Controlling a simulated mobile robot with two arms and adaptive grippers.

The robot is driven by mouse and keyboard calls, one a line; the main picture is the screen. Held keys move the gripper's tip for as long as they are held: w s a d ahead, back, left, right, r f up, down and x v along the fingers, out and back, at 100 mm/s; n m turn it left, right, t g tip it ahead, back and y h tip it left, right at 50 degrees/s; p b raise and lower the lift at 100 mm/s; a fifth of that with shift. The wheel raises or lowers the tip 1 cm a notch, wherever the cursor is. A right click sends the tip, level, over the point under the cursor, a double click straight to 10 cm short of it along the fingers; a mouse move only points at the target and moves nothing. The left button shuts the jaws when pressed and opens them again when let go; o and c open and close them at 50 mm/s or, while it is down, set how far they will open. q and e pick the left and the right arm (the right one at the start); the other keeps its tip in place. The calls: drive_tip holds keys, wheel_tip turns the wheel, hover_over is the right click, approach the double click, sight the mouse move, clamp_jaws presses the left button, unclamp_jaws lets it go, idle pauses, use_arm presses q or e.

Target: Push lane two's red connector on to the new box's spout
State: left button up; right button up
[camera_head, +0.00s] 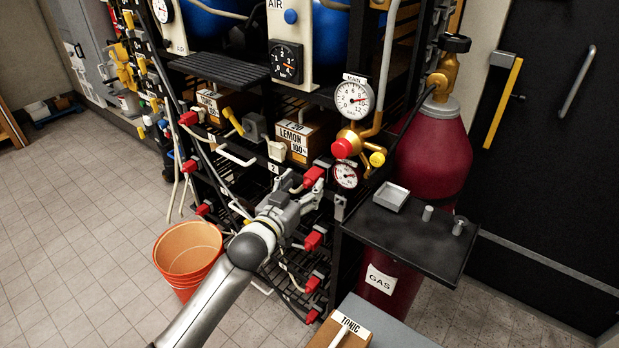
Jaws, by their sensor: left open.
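A box marked LEMON (298,143) sits on the rack shelf, with a lane plate reading 2 (275,168) just below it. A pale fitting (277,151) shows at the box's lower left; I cannot tell if it is the spout. A red connector (313,176) is at the rack's right post, below and right of this box. My left gripper (303,187) is open, its fingertips close to that connector. I cannot tell whether they touch it. My wrist and arm hide part of the rack below. My right gripper is out of view.
Other red connectors (314,240) hang along the rack posts. The MAIN gauge (353,99) and brass regulator (351,142) stand close right of the gripper. A black shelf (413,239) juts out at right. An orange bucket (187,250) stands on the floor at left.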

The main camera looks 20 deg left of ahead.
sight(309, 178)
use_arm(q)
drive_tip(key=shift+w+d+f, duration=0.1)
drive_tip(key=shift+w+d, duration=0.1)
drive_tip(key=shift+w, duration=0.95)
drive_tip(key=shift+w+d, duration=0.2)
drive_tip(key=shift+w, duration=0.9)
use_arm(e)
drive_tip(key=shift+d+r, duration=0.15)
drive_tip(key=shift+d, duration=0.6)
use_arm(q)
drive_tip(key=c, duration=1)
drive_tip(key=shift+c, duration=0.7)
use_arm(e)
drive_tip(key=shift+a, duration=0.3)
